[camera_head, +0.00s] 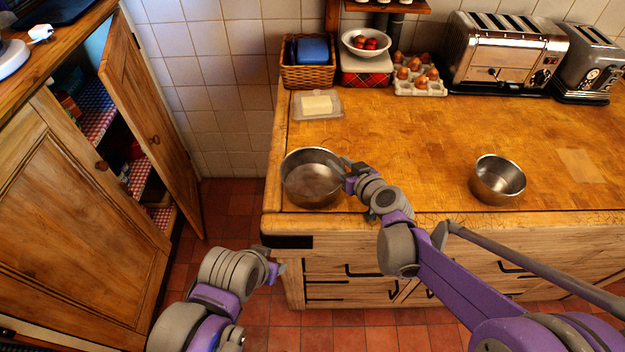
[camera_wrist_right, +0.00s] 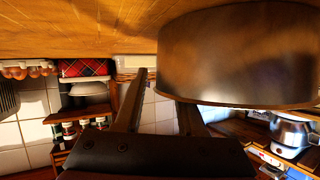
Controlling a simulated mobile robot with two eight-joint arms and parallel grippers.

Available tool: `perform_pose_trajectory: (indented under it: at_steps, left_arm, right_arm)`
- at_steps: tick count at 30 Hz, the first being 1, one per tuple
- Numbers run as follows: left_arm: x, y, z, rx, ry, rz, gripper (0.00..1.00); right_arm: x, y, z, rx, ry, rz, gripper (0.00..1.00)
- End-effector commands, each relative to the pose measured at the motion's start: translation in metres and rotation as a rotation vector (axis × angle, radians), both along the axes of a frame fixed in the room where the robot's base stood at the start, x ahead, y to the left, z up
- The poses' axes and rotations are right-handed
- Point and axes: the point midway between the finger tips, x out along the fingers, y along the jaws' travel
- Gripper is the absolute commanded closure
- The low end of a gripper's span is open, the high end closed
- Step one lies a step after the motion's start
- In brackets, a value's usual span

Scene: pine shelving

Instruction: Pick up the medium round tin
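A round metal tin (camera_head: 312,192) stands upright on the wooden counter near its left front corner. A smaller round tin (camera_head: 498,180) stands further right. My right gripper (camera_head: 347,174) is at the right side of the larger tin's rim. In the right wrist view, which is upside down, this tin (camera_wrist_right: 235,60) fills the upper right. My right gripper's fingers (camera_wrist_right: 160,105) are apart; one is outside the tin, the other's tip is hidden behind its wall. My left gripper (camera_head: 276,268) hangs empty in front of the counter; its finger opening is unclear.
A butter dish (camera_head: 318,104) sits behind the larger tin. A wicker basket (camera_head: 307,77), an egg tray (camera_head: 420,88) and a toaster (camera_head: 505,55) line the back. An open cupboard door (camera_head: 150,135) stands left. The counter between the tins is clear.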

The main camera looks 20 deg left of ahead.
Motion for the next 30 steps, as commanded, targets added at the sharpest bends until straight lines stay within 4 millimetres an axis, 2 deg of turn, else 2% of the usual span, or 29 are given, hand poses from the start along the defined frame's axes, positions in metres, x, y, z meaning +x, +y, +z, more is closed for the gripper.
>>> perform_pose_trajectory:
  at_steps: [8,12,15,30]
  left_arm:
    - [0.0000,0.0000,0.0000,0.000,0.000,0.000,0.50]
    - [0.0000,0.0000,0.0000,0.000,0.000,0.000,0.50]
    - [0.0000,0.0000,0.0000,0.000,0.000,0.000,0.50]
    - [0.0000,0.0000,-0.0001,0.000,0.000,0.000,0.50]
  right_arm:
    - [0.0021,0.0020,-0.0013,0.000,0.000,0.000,0.61]
    - [0.0020,0.0020,-0.0013,0.000,0.000,0.000,0.87]
    - [0.0021,0.0019,-0.0013,0.000,0.000,0.000,1.00]
    - [0.0017,0.0017,-0.0017,-0.001,0.000,0.001,1.00]
